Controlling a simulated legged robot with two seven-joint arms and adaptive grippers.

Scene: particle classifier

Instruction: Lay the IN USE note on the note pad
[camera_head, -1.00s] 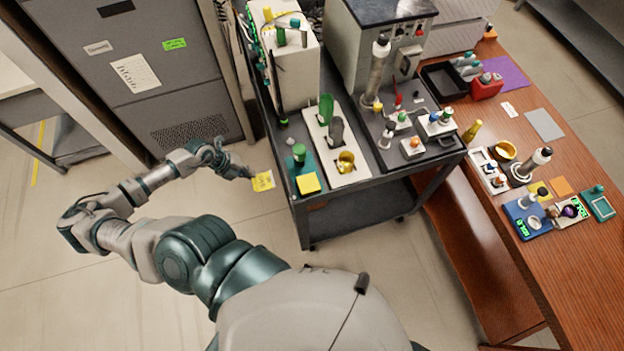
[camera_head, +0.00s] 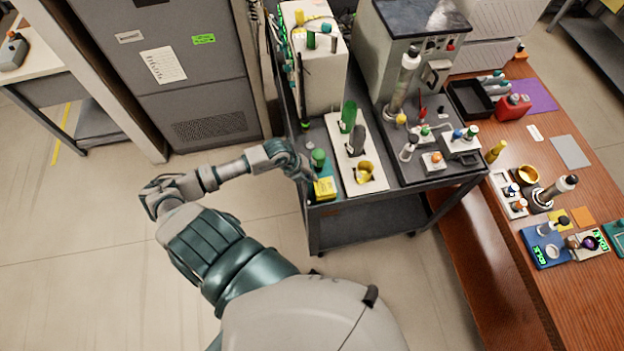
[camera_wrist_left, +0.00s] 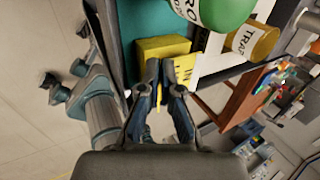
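The IN USE note (camera_wrist_left: 184,68) is a thin yellow sheet with dark letters, partly hidden by my fingers in the left wrist view. The note pad (camera_wrist_left: 160,46) is a thick yellow block on a teal mat (camera_wrist_left: 145,20) at the cart's near corner. My left gripper (camera_wrist_left: 161,66) is shut on the note and holds it at the pad's near edge, overlapping it in view. Whether the note touches the pad is unclear. In the head view my left gripper (camera_head: 311,178) reaches the pad from the left; note and pad merge into one yellow patch (camera_head: 325,189). My right gripper is out of view.
A grey cabinet (camera_head: 200,90) stands behind my arm. The floor left of the cart is clear.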

